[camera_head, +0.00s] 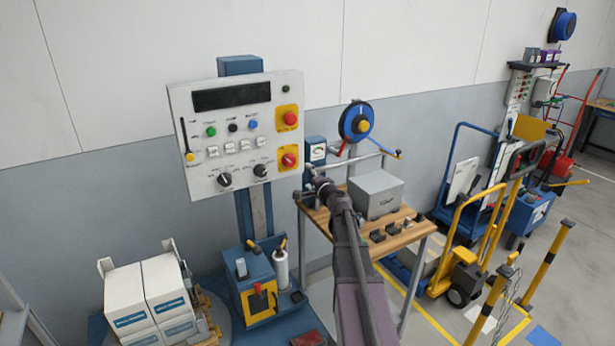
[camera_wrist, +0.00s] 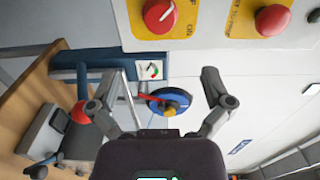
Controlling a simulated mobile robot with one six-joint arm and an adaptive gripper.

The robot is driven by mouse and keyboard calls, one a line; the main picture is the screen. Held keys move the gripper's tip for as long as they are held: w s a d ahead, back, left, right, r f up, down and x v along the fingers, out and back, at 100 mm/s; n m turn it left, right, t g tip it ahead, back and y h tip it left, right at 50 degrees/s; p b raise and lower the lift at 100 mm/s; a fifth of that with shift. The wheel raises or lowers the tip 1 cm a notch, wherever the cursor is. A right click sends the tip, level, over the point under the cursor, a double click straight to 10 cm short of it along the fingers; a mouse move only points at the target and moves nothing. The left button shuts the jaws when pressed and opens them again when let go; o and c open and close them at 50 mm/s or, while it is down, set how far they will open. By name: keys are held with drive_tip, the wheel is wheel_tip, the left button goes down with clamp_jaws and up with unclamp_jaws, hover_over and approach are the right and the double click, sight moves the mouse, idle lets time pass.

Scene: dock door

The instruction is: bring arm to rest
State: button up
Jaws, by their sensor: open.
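My arm reaches up from the bottom of the head view. My gripper (camera_head: 309,183) is at its far end, beside the lower right edge of the white control panel (camera_head: 205,160). In the wrist view my gripper (camera_wrist: 155,88) has its two fingers spread apart with nothing between them. The panel's red rotary switch (camera_wrist: 159,14) and red push button (camera_wrist: 272,20) lie beyond the fingertips at the top of that view. I cannot tell how far the fingertips are from the panel.
A wooden table (camera_head: 405,238) with a grey box (camera_head: 376,194) stands beside my arm. A blue reel (camera_head: 356,121) hangs behind it. White boxes (camera_head: 147,295) stand at lower left. Yellow posts (camera_head: 541,262) and a yellow pallet truck (camera_head: 465,270) are at right.

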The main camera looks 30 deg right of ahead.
drive_tip(key=shift+a, duration=0.1)
drive_tip(key=s+a+f+n+g+y, duration=0.2)
drive_tip(key=s+a+f+n+g, duration=0.15)
drive_tip(key=a, duration=0.45)
drive_tip(key=s+a+f+n+g+y, duration=0.25)
drive_tip(key=a+f+n, duration=0.2)
drive_tip(key=a, duration=0.35)
drive_tip(key=s+a+f+n+g+y, duration=0.1)
drive_tip(key=s+a+f+n+g, duration=0.25)
drive_tip(key=a, duration=0.45)
drive_tip(key=s+a+f+n+g+h, duration=0.2)
drive_tip(key=s+f+n+g+h, duration=0.1)
drive_tip(key=s, duration=0.6)
drive_tip(key=s+a+f+n+g+h, duration=0.2)
drive_tip(key=s+f+n+g+h, duration=0.1)
drive_tip(key=s, duration=0.7)
drive_tip(key=shift+s+f+g, duration=0.3)
drive_tip(key=shift+f+g, duration=0.25)
drive_tip(key=shift+g, duration=0.7)
